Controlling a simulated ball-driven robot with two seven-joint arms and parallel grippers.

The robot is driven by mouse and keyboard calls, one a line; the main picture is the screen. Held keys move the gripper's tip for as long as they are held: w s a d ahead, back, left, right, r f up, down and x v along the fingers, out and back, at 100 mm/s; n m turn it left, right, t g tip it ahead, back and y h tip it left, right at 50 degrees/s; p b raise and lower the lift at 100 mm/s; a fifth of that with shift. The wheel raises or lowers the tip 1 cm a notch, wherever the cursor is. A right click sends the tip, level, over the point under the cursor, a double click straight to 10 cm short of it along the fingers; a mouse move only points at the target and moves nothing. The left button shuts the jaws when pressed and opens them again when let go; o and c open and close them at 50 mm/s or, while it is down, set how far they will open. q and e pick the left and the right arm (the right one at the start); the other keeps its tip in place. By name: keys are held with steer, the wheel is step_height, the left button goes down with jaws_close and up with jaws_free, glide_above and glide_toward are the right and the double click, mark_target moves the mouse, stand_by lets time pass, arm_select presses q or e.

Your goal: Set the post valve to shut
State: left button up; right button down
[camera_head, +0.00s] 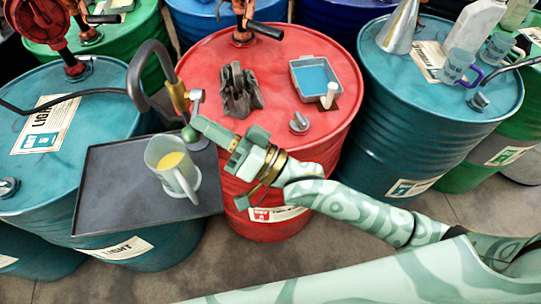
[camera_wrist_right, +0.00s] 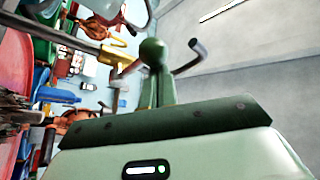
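The post valve (camera_head: 178,97) is a brass body on the curved grey pipe (camera_head: 139,84), above the left tray's right corner. A pale grey lever (camera_head: 196,96) hangs beside it, its lower end by my fingertips. The brass part also shows in the right wrist view (camera_wrist_right: 118,53), left of the fingers. My right gripper (camera_head: 194,129) reaches in from the right, just below the valve. Its fingers look closed together in the wrist view (camera_wrist_right: 154,62); I cannot tell whether they touch the lever. My left gripper is not in view.
A jug of yellow oil (camera_head: 173,165) stands on the dark tray (camera_head: 110,205), just below-left of my gripper. A red drum (camera_head: 320,128) carries a dark crumpled cloth (camera_head: 240,90) and a blue-filled tub (camera_head: 314,75). A blue drum (camera_head: 405,120) at right holds a funnel and containers.

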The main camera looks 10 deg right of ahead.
steer(key=v, duration=1.6)
steer(key=w+d+f+n+g+h, duration=0.1)
steer(key=w+d+f+n+h, duration=0.2)
steer(key=f, duration=0.6)
steer(key=w+d+f+n+h, duration=0.1)
steer(key=w+d+f+h, duration=0.3)
steer(key=f, duration=0.6)
steer(key=s+d+f+g+h, duration=0.2)
steer(key=d+f+h, duration=0.3)
steer(key=f, duration=0.4)
steer(key=s+d+f+g+h, duration=0.1)
steer(key=s+d+f+h, duration=0.2)
steer(key=d+f, duration=0.5)
steer(key=s+d+f+m+g+h, duration=0.1)
steer(key=s+d+f+g+h, duration=0.15)
steer(key=s+f, duration=0.55)
steer(key=s+d+f+g+h, duration=0.1)
steer(key=s+f+g+h, duration=0.15)
steer(key=s+f, duration=0.55)
steer(key=s+a+m+g, duration=0.1)
steer(key=s+a, duration=0.2)
steer(key=s, duration=0.5)
steer(key=s+a+m+g+y, duration=0.1)
steer(key=s+a, duration=0.3)
steer(key=s, duration=0.5)
steer(key=shift+s+g, duration=0.25)
steer(key=shift+g, duration=0.55)
steer(key=shift+w, duration=0.1)
